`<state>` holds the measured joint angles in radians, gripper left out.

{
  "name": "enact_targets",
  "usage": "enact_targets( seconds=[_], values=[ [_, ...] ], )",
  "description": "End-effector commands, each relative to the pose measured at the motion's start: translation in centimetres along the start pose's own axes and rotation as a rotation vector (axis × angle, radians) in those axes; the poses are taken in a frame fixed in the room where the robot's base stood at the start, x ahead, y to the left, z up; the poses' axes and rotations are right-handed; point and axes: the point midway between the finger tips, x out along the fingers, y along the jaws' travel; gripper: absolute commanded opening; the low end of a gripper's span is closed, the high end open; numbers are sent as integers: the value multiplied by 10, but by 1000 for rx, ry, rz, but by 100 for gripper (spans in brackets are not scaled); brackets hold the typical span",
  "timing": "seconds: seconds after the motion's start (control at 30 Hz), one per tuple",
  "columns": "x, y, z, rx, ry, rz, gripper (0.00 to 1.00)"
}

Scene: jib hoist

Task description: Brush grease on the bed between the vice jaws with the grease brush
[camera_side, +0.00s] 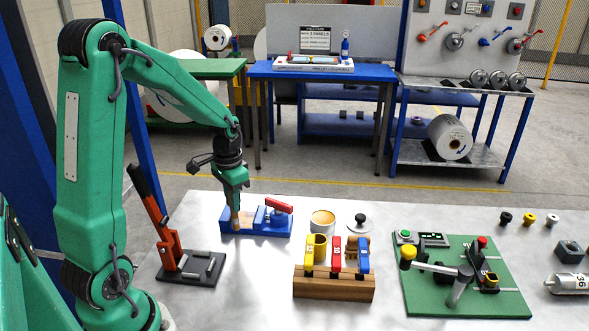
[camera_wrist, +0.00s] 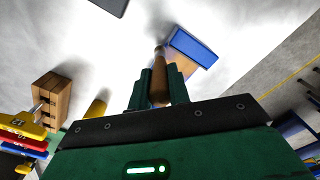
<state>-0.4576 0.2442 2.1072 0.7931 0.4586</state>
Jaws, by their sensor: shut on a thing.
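The blue vice (camera_side: 258,230) lies on the grey bench, with a red handle (camera_side: 279,205) at its right end. A tan bed (camera_side: 247,216) shows between its jaws. My gripper (camera_side: 236,196) is over the vice's left part, shut on the grease brush (camera_side: 235,216), which points down with its tip close to the bed. In the wrist view the brush's wooden handle (camera_wrist: 159,85) is between the fingers, and a blue jaw (camera_wrist: 195,45) and the tan bed (camera_wrist: 183,68) lie beyond it. Whether the bristles touch the bed is unclear.
An open tin (camera_side: 322,217) of tan grease stands right of the vice, with a knobbed lid (camera_side: 360,223) beside it. A wooden rack (camera_side: 333,286) with coloured handles is in front. A red-levered device (camera_side: 178,250) stands left. A green board (camera_side: 466,290) is at right.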

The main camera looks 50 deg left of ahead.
Motion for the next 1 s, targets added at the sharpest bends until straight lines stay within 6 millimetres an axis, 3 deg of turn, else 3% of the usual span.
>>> enact_targets(
  seconds=[0.1, 0.6, 1.0],
  values=[
    [-21, -1, -2, 0, 8, -4, 0],
    [-64, -1, -2, 0, 5, -3, 0],
    [-80, -1, -1, 0, 3, -1, 0]
  ],
)
